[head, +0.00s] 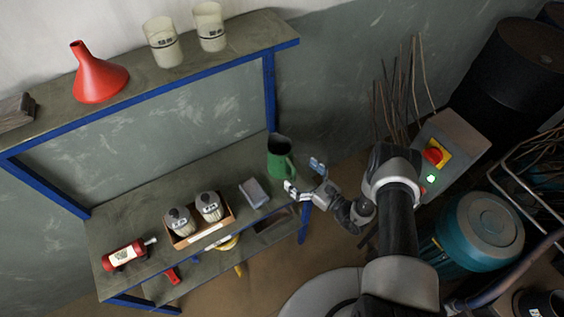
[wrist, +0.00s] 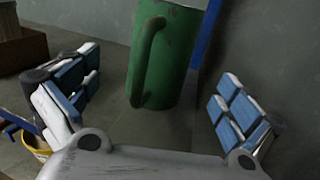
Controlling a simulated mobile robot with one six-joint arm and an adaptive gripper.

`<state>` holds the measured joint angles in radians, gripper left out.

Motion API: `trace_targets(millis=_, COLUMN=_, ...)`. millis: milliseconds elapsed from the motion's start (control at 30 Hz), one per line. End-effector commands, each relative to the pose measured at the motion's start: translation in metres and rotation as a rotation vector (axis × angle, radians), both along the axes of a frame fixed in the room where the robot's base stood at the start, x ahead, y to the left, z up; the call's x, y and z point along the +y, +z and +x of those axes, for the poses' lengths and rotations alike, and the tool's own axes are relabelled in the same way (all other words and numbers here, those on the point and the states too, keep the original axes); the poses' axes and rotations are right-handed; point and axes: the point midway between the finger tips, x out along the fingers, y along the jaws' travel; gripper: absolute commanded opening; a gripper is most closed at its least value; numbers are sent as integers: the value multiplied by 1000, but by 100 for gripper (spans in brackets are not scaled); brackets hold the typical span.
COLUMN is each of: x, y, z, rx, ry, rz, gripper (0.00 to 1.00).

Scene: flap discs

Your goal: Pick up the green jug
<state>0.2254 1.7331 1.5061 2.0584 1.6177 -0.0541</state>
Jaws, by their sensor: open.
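The green jug (head: 280,160) stands upright near the right end of the workbench, its dark open top facing up. In the wrist view the jug (wrist: 182,62) is straight ahead, its handle (wrist: 146,60) facing me, slightly left of centre. My gripper (head: 304,176) is just to the right and front of the jug in the head view. In the wrist view its blue-padded fingers (wrist: 158,98) are spread wide, with nothing between them. The jug lies beyond the fingertips, apart from them as far as I can tell.
The upper shelf (head: 130,85) holds a red funnel (head: 97,77) and two containers. A control box (head: 448,150) stands right.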

Motion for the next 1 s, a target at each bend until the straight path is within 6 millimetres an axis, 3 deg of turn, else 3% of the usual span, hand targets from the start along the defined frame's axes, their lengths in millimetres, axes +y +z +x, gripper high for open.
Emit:
trace_targets(millis=600, x=52, y=1, z=49, rx=-2, ry=2, rz=-1, gripper=100)
trace_targets(millis=900, x=56, y=2, z=53, rx=1, ry=0, rz=-1, gripper=100)
trace_targets(millis=1000, x=56, y=2, z=53, rx=1, ry=0, rz=-1, gripper=94)
